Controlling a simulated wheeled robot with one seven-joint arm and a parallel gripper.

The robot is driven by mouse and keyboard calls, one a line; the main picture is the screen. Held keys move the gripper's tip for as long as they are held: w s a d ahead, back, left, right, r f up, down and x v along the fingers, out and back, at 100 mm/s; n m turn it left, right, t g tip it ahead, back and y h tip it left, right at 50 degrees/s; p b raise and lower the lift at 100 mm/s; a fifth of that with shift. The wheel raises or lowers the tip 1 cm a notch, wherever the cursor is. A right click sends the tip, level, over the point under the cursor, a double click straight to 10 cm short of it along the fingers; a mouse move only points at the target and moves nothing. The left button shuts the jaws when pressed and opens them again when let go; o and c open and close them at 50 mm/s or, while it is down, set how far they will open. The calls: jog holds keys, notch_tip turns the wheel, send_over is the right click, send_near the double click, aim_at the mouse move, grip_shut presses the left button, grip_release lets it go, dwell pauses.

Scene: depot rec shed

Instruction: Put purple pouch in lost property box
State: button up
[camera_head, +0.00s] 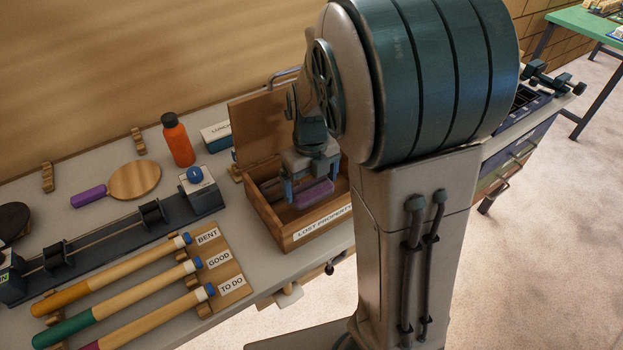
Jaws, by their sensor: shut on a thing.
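The purple pouch (315,193) is between the fingers of my gripper (312,187). My gripper is shut on it and points down into the lost property box (313,232). The box is an open wooden crate with its lid raised at the back and a white "LOST PROPERTY" label on its front. The pouch is within the box's opening, below or near rim height. I cannot tell whether it touches the box floor. My arm hides the box's right side and part of its lid.
An orange bottle (177,140) and a "LUNCH" box (217,135) stand left of the lost property box. A wooden paddle (134,181), a dark rail device (150,215) and several coloured-end rods on a labelled rack (222,262) fill the bench's left. A green table (590,25) is far right.

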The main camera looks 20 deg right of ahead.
aim_at(311, 186)
jog(key=shift+f, duration=0.4)
jog(key=o, duration=0.6)
notch_tip(311, 186, up, 12)
jog(key=s+n+t, duration=0.1)
jog(key=s+n, duration=0.3)
jog(key=n, duration=0.7)
jog(key=s+d+f+n+t, duration=0.1)
jog(key=s+n, duration=0.4)
jog(key=n, duration=0.5)
jog(key=s+n+t, duration=0.1)
jog(key=s+n, duration=0.4)
jog(key=n, duration=0.6)
jog(key=shift+d+f+n, duration=0.3)
jog(key=shift+f, duration=0.05)
